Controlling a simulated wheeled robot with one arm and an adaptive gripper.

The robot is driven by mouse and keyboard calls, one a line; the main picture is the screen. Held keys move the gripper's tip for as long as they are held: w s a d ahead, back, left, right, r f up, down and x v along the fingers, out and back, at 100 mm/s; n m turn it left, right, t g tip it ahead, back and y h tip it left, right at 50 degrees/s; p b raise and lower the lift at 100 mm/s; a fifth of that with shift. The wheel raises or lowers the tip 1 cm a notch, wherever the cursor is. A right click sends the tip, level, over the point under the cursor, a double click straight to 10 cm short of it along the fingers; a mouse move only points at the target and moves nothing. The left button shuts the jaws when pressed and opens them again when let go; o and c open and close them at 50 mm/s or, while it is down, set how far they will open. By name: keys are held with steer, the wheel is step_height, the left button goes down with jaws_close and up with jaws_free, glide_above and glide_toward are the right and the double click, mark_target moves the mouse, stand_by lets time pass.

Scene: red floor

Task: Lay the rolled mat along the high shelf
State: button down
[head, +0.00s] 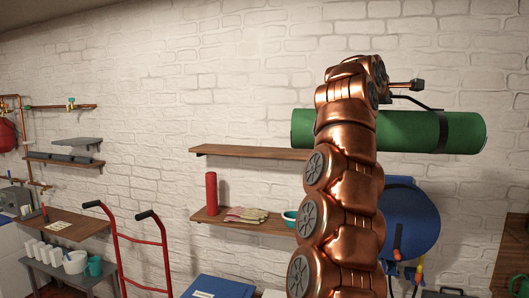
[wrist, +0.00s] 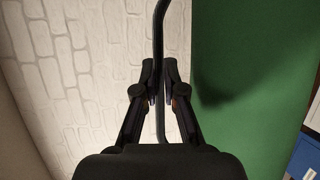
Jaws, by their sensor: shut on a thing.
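The rolled mat (head: 463,132) is a green cylinder with dark straps, held level in the air in the head view. Its green side fills the right of the wrist view (wrist: 240,80). My gripper (wrist: 159,72) is shut on the mat's thin dark carry handle (wrist: 160,112), which passes between the fingers beside the roll. In the head view my copper arm covers part of the mat and most of the gripper. The high shelf (head: 245,152) is a bare wooden board on the white brick wall. The mat's left end appears just above the shelf's right part; its depth from the shelf is unclear.
A lower shelf (head: 205,218) holds a red cylinder (head: 211,193), folded cloths (head: 246,215) and a teal bowl (head: 290,216). A blue round item (head: 410,222) hangs at the right. A red hand truck (head: 140,240) stands at the left, near small shelves.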

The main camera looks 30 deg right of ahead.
steer(key=s+a+r+m+g, duration=0.1)
steer(key=s+a+r, duration=0.3)
steer(key=s, duration=0.6)
steer(key=shift+a+r+g, duration=0.2)
steer(key=shift+r+g, duration=0.1)
steer(key=shift+r, duration=0.4)
